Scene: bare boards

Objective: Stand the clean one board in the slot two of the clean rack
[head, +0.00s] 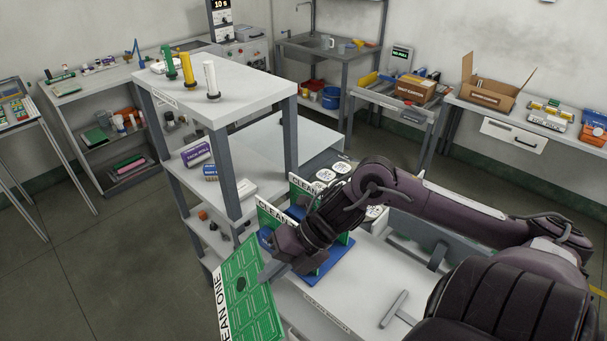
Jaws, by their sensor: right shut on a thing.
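The clean one board (250,295) is a green panel with a white edge strip lettered "EAN ONE". The clean rack (326,268) shows as a blue base with green uprights just right of the gripper, on the bench. My right forearm hides much of the rack, so I cannot tell the slots apart. My left gripper is out of view.
A shelf (225,92) with green, yellow and white posts rises at the left. A grey T-shaped tool (394,309) lies on the bench front. Floor left is clear.

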